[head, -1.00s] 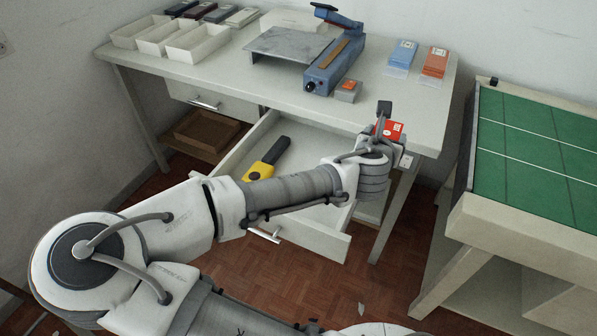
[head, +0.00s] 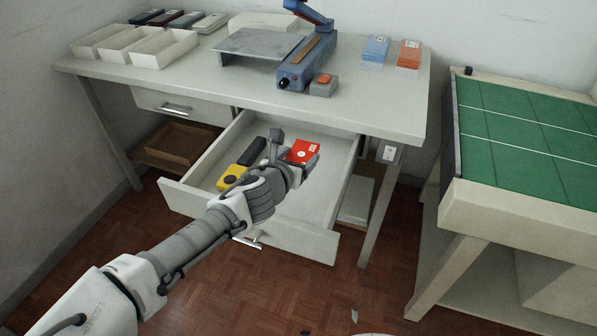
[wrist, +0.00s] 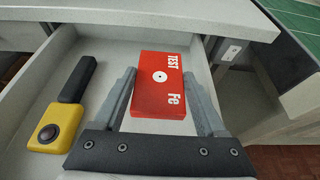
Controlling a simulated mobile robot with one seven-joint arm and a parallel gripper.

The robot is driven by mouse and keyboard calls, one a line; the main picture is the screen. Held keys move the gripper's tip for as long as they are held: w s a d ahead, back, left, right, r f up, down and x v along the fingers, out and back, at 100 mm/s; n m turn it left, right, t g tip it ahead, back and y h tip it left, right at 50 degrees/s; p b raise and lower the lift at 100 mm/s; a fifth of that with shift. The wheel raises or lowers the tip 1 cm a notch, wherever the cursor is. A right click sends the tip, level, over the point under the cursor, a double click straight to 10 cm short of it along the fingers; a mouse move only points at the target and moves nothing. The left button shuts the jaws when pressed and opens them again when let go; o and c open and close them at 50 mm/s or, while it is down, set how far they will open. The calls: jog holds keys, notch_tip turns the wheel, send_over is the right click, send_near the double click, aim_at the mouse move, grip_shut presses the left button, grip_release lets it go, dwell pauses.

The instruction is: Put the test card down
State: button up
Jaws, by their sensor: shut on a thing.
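The test card (head: 302,151) is a red block marked "TEST" and "Fe", with a white ring on its face. In the wrist view the card (wrist: 159,84) lies between the two grey fingers of my gripper (wrist: 162,88), face up. My gripper (head: 294,168) is shut on it over the open drawer (head: 318,198), towards its right side. I cannot tell whether the card touches the drawer floor. The fingers and wrist hide part of the drawer's middle in the head view.
A yellow and black hand tool (head: 240,168) lies in the drawer, left of my gripper. The workbench top (head: 374,112) is above and behind, with a blue press (head: 307,62), white trays and blue and orange packets. A green-topped table (head: 519,138) stands at the right.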

jog(key=shift+f+b, duration=1.05)
jog(key=shift+f, duration=0.9)
jog(key=shift+f, duration=0.15)
jog(key=shift+f, duration=0.35)
jog(key=shift+f, duration=0.1)
jog(key=o, duration=1.3)
jog(key=shift+o, duration=0.2)
